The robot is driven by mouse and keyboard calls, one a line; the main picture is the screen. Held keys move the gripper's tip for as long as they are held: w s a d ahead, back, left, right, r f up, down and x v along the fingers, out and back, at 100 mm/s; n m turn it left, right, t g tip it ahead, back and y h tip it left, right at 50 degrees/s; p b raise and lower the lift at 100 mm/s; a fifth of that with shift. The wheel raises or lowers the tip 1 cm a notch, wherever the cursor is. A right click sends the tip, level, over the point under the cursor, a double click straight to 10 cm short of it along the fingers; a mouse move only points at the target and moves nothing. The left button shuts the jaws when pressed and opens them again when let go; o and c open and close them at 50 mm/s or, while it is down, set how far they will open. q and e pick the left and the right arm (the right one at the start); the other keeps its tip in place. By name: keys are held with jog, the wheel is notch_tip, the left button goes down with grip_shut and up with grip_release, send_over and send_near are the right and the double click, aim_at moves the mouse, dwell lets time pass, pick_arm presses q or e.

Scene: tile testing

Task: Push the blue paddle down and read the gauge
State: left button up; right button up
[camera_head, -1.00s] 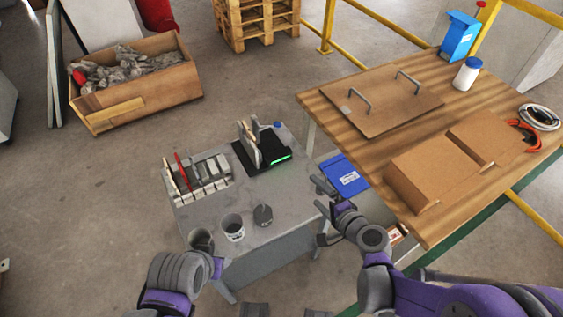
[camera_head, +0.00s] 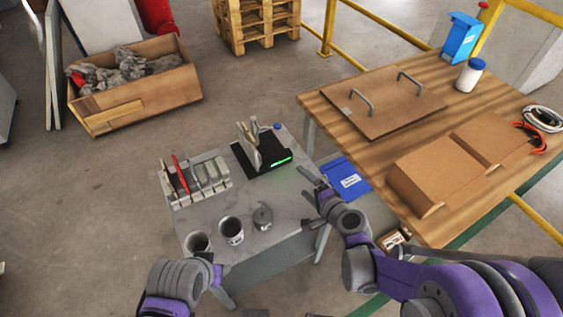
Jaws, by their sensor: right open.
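A black testing device (camera_head: 277,163) with a lit green display (camera_head: 281,161) sits at the back right of the grey table (camera_head: 245,200). Grey upright parts stand on it. A small blue part (camera_head: 277,126) shows just behind it; I cannot tell whether this is the blue paddle. No dial is readable, and the display is too small to read.
A rack of tiles (camera_head: 203,182), two cups (camera_head: 231,230) and a small grey pot (camera_head: 262,218) stand on the grey table. A blue box (camera_head: 346,178) lies to its right. The wooden table (camera_head: 330,100) with cardboard boxes (camera_head: 436,180) stands close to my right arm.

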jog(key=shift+s, duration=0.1)
jog(key=s+d+r+n+g+h+p, duration=0.1)
jog(key=s+d+r+n+g+h, duration=0.4)
jog(key=s, duration=0.8)
jog(key=s+d+n+g+h+p, duration=0.1)
jog(key=s+d+n+h+p, duration=0.1)
jog(key=s+d+n, duration=0.7)
pick_arm(q)
notch_tip(320, 180, up, 21)
jog(key=w+t+p, duration=0.1)
jog(key=p, duration=1.4)
jog(key=shift+w+r+p, duration=0.15)
jog(key=shift+w+p, duration=0.2)
pick_arm(e)
notch_tip(320, 180, up, 19)
jog(key=s+d+m, duration=0.1)
jog(key=s+m, duration=0.1)
jog(key=shift+s+f+m, duration=0.2)
jog(key=shift+s+m, duration=0.15)
jog(key=shift+m, duration=0.05)
pick_arm(q)
jog(key=shift+s, duration=0.1)
pick_arm(e)
jog(key=shift+s+d, duration=0.1)
